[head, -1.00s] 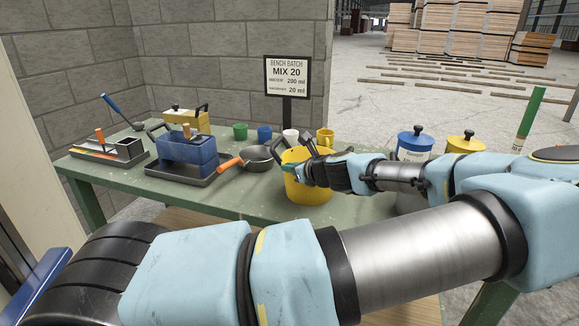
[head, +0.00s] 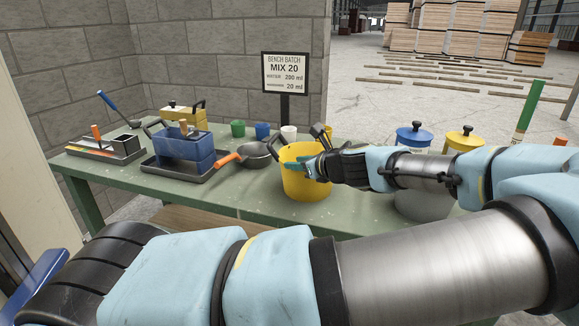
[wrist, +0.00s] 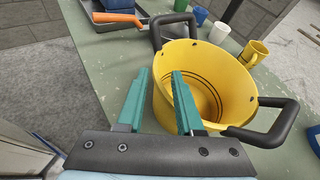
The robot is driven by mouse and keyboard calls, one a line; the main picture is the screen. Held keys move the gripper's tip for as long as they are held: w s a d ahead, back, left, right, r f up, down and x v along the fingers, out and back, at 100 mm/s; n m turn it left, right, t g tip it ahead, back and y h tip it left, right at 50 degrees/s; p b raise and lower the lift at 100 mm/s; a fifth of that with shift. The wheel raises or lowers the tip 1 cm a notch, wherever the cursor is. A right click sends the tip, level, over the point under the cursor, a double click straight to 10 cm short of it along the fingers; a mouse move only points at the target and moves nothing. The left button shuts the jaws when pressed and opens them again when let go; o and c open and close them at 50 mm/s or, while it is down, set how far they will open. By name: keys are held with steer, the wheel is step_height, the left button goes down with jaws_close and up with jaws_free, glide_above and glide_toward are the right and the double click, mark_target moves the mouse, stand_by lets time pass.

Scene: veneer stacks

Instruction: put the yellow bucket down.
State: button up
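The yellow bucket (head: 305,184) stands upright on the green bench (head: 235,197), near its front middle. Its two dark handles stick out from the rim. In the wrist view the bucket (wrist: 225,75) fills the middle and right, and its inside looks empty. My gripper (head: 302,166) is at the bucket's rim, reaching in from the right in the head view. In the wrist view its two teal fingers (wrist: 160,75) are spread well apart, with yellow wall showing between them. Whether a finger still touches the wall cannot be told.
A saucepan (head: 258,154) with an orange handle is left of the bucket. Behind it are a green cup (head: 238,129), a blue cup (head: 262,131) and a white cup (head: 289,134). A blue box (head: 187,150) sits on a tray. Lidded tins (head: 414,135) stand to the right.

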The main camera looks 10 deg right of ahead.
steer(key=b+v, duration=0.1)
steer(key=v, duration=0.5)
steer(key=s+a+f+n+g, duration=0.2)
steer(key=a+f+n+g, duration=0.3)
steer(key=a+f+n, duration=0.3)
steer(key=s+a+f+n+g, duration=0.3)
steer(key=a+f+n+g, duration=0.25)
steer(key=a, duration=0.45)
steer(key=s+a+r+n+h, duration=0.3)
steer(key=a+r+n+h, duration=0.2)
steer(key=r+n, duration=0.6)
steer(key=n, duration=0.4)
steer(key=shift+s+a, duration=0.2)
steer(key=shift+s, duration=0.05)
